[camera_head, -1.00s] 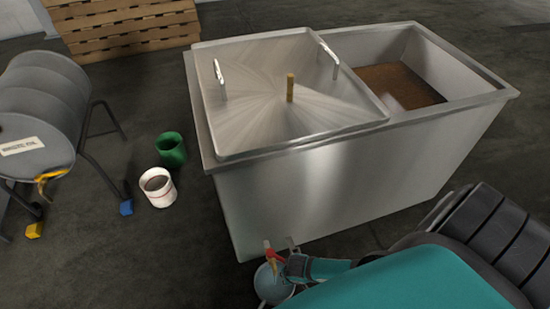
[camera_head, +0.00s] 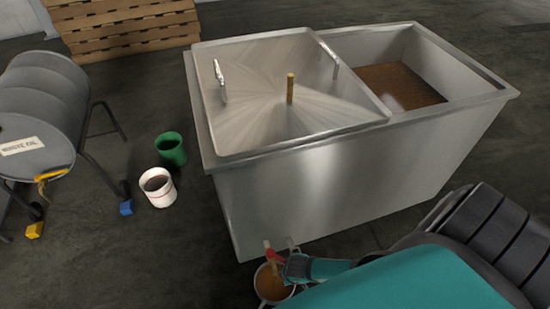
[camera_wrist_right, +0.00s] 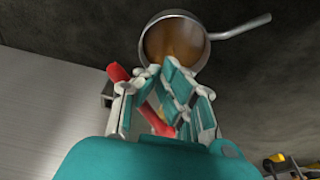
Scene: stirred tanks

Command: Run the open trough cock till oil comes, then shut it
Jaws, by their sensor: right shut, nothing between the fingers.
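The steel trough (camera_head: 330,190) stands in the middle of the head view. Its cock has a red lever (camera_head: 276,256) low on the front wall. Beneath it a round pan (camera_head: 261,292) holds brown-orange liquid, and a brownish stream shows between cock and pan. The right wrist view shows the pan (camera_wrist_right: 148,42) with its long handle, and the red lever (camera_wrist_right: 152,120) partly behind my fingers. My right gripper (camera_head: 284,266) is shut and empty at the lever; whether it touches the lever cannot be told. My left gripper is not in view.
The trough has a lidded side with two handles and an open side with brown liquid (camera_head: 400,85). A green bucket (camera_head: 171,150) and a white bucket (camera_head: 158,188) stand left, beside a grey waste oil drum (camera_head: 40,95) on a wheeled stand.

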